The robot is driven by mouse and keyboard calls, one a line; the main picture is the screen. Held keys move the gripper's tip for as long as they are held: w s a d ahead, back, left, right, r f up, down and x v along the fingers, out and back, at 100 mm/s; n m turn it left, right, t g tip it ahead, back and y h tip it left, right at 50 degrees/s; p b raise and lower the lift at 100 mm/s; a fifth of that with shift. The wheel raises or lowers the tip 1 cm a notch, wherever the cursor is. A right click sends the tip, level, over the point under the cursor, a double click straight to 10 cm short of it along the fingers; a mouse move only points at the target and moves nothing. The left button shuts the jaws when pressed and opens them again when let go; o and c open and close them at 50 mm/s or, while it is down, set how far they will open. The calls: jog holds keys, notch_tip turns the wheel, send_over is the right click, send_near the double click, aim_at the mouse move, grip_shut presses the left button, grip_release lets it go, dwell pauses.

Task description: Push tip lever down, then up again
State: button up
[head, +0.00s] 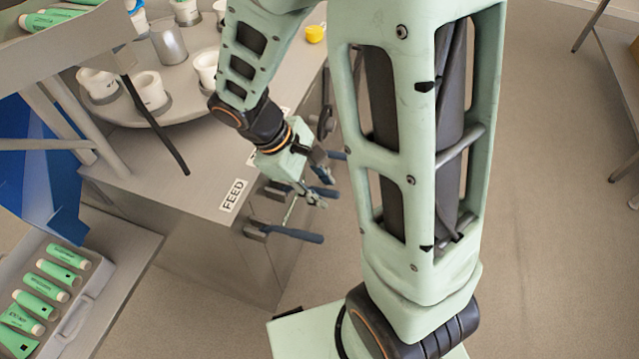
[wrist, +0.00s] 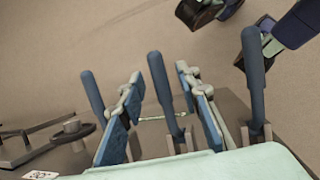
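Several levers with blue handles stick out from the side of the grey machine. The middle lever (wrist: 160,82) stands between the blue-padded fingers of my gripper (wrist: 163,108) in the wrist view, with a gap on both sides. My gripper (head: 313,192) is open around it. In the head view the middle lever's handle (head: 326,192) shows just beside the fingers. A lever near the FEED label (head: 234,195) is in front (head: 295,235), and another lever (head: 337,155) is behind. My wrist partly hides the other labels, so I cannot read which lever is tip.
A round table (head: 190,100) with white cups stands on the machine. A tray of green tubes (head: 85,275) is at lower left. Neighbouring levers stand close outside both fingers in the wrist view (wrist: 92,98) (wrist: 253,65). Open floor (head: 550,200) lies to the right.

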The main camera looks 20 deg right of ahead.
jog(key=shift+c, duration=0.3)
grip_shut()
